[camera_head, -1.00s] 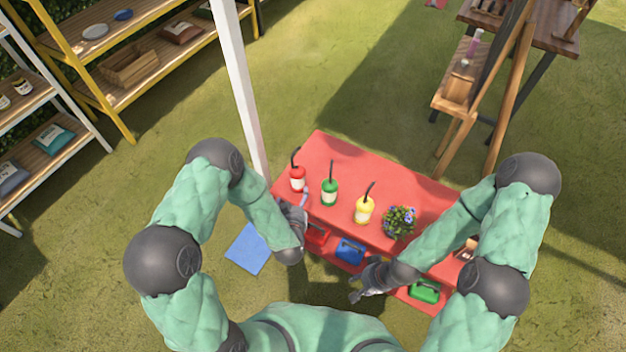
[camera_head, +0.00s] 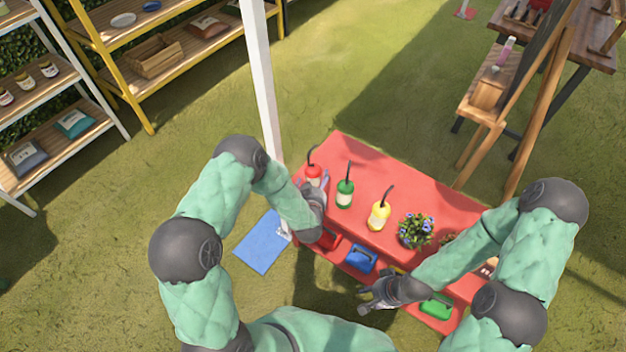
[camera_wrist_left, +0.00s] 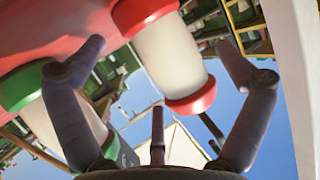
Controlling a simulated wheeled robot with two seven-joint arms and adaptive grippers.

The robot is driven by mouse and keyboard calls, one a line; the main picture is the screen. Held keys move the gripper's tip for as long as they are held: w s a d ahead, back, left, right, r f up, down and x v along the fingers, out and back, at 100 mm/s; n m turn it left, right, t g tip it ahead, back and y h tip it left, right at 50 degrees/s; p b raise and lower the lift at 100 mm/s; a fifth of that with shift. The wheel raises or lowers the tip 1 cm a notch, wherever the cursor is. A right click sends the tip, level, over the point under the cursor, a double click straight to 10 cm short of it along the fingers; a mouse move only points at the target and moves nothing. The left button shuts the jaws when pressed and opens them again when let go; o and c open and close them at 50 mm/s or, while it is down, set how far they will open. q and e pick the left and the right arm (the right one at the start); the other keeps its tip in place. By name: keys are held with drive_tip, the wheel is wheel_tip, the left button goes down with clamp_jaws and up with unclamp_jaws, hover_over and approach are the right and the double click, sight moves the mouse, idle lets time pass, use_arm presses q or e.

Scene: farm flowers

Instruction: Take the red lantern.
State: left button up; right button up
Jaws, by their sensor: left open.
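The red lantern (camera_head: 313,172), with a pale middle and a dark handle, stands upright at the left end of the red table (camera_head: 388,172). My left gripper (camera_head: 318,190) is close beside its near side and partly hides it. In the left wrist view, the red lantern (camera_wrist_left: 168,52) appears ahead, between the two spread fingers (camera_wrist_left: 160,75). The gripper is open, and no firm grip on the lantern shows. My right gripper (camera_head: 368,298) is low in front of the table, with its fingers apart and nothing visible in it.
A green lantern (camera_head: 345,193) and a yellow one (camera_head: 379,214) stand to the right, then a potted blue flower (camera_head: 415,230). Red, blue (camera_head: 361,258) and green (camera_head: 437,306) boxes sit on the lower shelf. A white post (camera_head: 264,90) rises close by my left arm.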

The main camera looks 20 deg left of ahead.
use_arm(q)
drive_tip(key=shift+x, duration=0.95)
drive_tip(key=c, duration=1.4)
drive_tip(key=shift+r, duration=0.15)
